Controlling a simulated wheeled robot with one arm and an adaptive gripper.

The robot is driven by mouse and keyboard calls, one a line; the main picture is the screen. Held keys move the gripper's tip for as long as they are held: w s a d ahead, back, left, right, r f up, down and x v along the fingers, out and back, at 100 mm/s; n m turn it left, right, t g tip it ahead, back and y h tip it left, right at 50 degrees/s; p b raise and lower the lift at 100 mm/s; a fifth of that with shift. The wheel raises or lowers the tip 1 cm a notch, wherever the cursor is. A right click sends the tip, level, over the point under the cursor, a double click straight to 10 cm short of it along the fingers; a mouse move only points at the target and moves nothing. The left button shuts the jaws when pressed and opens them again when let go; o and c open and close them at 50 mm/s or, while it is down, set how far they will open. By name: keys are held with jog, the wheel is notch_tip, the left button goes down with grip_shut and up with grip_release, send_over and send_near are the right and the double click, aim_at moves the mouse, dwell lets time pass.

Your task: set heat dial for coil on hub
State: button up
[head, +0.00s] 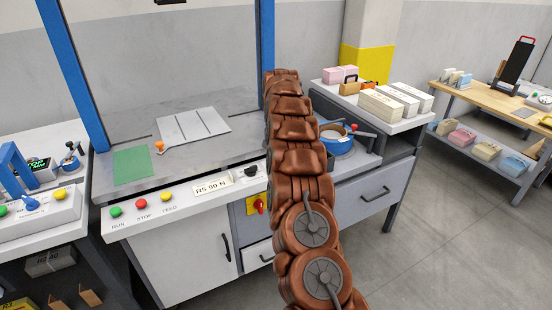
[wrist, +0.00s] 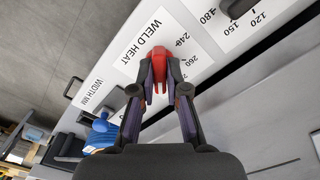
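The red heat dial (wrist: 158,62) is in the wrist view, on a white panel printed WELD HEAT, with 240 and 260 marks to its right. My gripper (wrist: 158,78) has one dark fingertip at each side of the dial and appears closed on it. The fingers cover part of the dial, so its exact setting is unclear. In the head view my copper arm hides the gripper and dial. A round blue holder (head: 343,147), with something pale inside, stands right of my arm; I cannot tell whether this is the hub with the coil.
In the wrist view a black dial (wrist: 236,7) has 120, 150 and 180 marks. In the head view a white panel has green, red and yellow buttons and an "RS 90 N" card (head: 213,186). A red-yellow switch (head: 256,205) sits below. Floor is clear at right.

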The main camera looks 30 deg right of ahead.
jog(key=o, duration=0.5)
jog(key=shift+c, duration=0.2)
jog(key=shift+r, duration=0.15)
jog(key=shift+w+r, duration=0.1)
jog(key=shift+r, duration=3.55)
